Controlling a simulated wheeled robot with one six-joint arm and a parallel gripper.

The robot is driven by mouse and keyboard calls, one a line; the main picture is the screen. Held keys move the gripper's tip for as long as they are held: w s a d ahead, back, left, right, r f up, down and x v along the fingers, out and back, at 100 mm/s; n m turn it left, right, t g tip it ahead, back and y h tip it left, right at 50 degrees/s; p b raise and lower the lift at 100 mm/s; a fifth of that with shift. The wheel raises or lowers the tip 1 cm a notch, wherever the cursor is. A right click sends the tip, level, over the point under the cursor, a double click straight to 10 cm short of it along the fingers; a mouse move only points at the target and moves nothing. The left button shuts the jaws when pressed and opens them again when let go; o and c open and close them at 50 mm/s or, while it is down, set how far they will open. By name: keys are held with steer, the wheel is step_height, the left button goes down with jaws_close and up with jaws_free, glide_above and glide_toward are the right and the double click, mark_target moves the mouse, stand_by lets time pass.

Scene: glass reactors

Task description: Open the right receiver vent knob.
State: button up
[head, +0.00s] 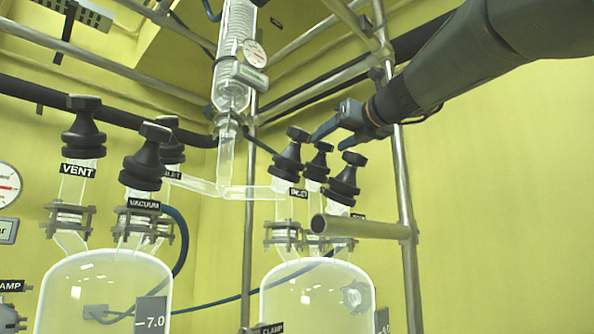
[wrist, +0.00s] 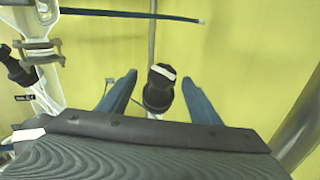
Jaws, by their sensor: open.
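The right receiver (head: 318,292) is a clear glass vessel with three black knobs on its necks. They are a left knob (head: 291,150), a middle knob (head: 318,165) and a right knob (head: 345,180). The vent label among them is not readable. My gripper (head: 326,144) is open, its blue fingers just above the middle and right knobs. In the wrist view, one black knob (wrist: 158,88) with a white stripe on its top shows between the open fingertips (wrist: 160,76), not gripped. Another knob (wrist: 17,68) shows at the left edge.
A metal stub pipe (head: 355,227) sticks out in front of the right receiver's necks. A steel post (head: 405,190) stands right of the knobs. A glass column (head: 235,70) hangs to the left. The left receiver (head: 105,285) has its own black knobs.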

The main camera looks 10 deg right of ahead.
steer(key=shift+d+x, duration=0.1)
steer(key=shift+x, duration=1.95)
steer(key=shift+d+x, duration=0.15)
steer(key=shift+x, duration=1.95)
steer(key=c, duration=1.1)
steer(key=shift+o, duration=0.2)
steer(key=shift+w+f+n+y, duration=0.1)
steer(key=shift+n+y, duration=0.2)
steer(key=shift+a+n+g+y, duration=0.2)
steer(key=shift+n+g+y, duration=0.4)
steer(key=shift+n+y, duration=0.5)
steer(key=shift+a+n+g+y+p, duration=0.2)
steer(key=shift+n+g+y+p, duration=0.3)
steer(key=shift+n, duration=0.6)
steer(key=n+g+y+p, duration=0.1)
steer(key=n+y, duration=0.1)
steer(key=s+n+g+y+p, duration=0.1)
steer(key=shift+a+g+p, duration=0.3)
